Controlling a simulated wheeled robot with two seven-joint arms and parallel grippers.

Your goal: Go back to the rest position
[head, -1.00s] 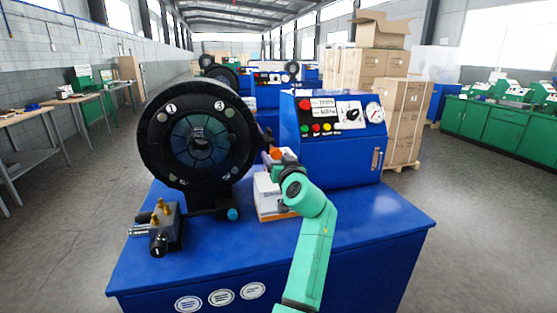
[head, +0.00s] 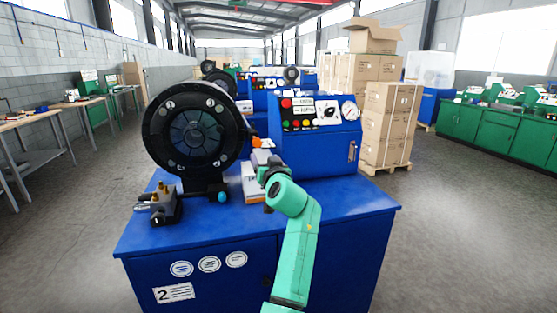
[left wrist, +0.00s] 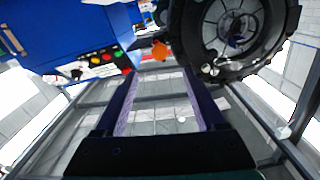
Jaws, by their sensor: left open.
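The crimper head (left wrist: 232,30) is at upper right there, and the control box (left wrist: 80,35) at upper left. An orange knob (left wrist: 160,50) shows just beyond the fingertips. My right gripper is not in view.
A white and orange box (head: 250,188) is on the blue bench (head: 335,205), partly hidden by my gripper. A black fitting with brass parts (head: 160,204) sits at the bench's left. Stacked cartons (head: 390,125) stand behind at right.

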